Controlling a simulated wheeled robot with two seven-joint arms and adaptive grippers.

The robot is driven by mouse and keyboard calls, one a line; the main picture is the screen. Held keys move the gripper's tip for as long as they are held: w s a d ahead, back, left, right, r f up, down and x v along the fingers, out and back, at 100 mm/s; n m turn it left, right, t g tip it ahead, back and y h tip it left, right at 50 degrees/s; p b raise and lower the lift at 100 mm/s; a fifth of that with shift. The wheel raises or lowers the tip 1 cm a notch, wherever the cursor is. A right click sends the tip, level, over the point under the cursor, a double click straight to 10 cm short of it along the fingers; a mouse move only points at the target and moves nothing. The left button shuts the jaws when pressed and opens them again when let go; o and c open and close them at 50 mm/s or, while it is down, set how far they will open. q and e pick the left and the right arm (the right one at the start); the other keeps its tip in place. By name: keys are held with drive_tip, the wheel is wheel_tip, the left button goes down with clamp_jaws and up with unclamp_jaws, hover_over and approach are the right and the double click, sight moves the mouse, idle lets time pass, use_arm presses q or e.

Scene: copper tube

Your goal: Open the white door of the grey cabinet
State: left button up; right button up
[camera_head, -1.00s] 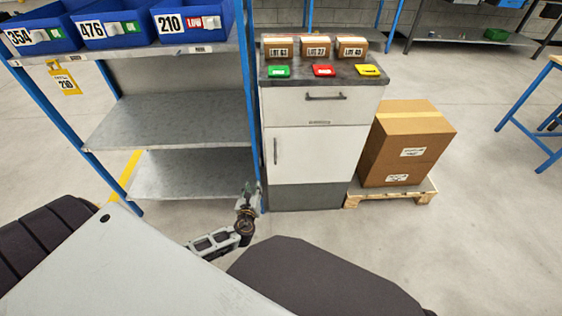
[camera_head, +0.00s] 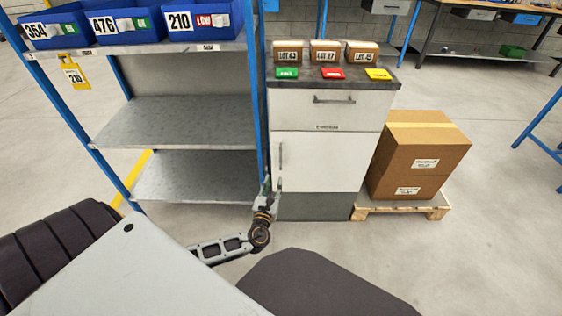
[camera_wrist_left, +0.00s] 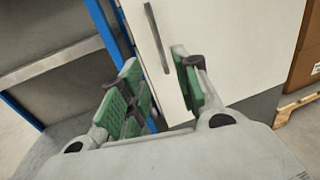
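The white door (camera_head: 322,160) of the grey cabinet (camera_head: 325,207) looks shut. Its upright dark bar handle (camera_head: 281,155) is near the door's left edge. My left gripper (camera_head: 270,187) is low at the door's left edge, below the handle. In the left wrist view the left gripper (camera_wrist_left: 158,64) is open, with green pads on both fingers. The handle (camera_wrist_left: 156,38) shows there between and beyond the fingertips, in front of the door (camera_wrist_left: 225,45); I cannot tell whether its lower end is between the pads. My right gripper is not in view.
A blue-framed shelf rack (camera_head: 185,180) with blue bins stands close left of the cabinet. A cardboard box (camera_head: 418,160) on a pallet (camera_head: 403,208) stands at its right. Small boxes and coloured tags lie on the cabinet top. The floor in front right is clear.

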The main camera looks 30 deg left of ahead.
sight(281, 160)
use_arm(q)
drive_tip(key=shift+w, duration=0.1)
drive_tip(key=b+x, duration=0.3)
drive_tip(key=x, duration=1)
drive_tip(key=shift+w+a+f+b, duration=0.1)
drive_tip(key=shift+w+a+b, duration=0.1)
drive_tip(key=shift+b, duration=0.15)
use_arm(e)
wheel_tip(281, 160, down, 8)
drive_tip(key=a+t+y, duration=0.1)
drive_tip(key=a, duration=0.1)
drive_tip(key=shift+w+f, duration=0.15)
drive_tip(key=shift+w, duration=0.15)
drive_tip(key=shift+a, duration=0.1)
use_arm(q)
clamp_jaws()
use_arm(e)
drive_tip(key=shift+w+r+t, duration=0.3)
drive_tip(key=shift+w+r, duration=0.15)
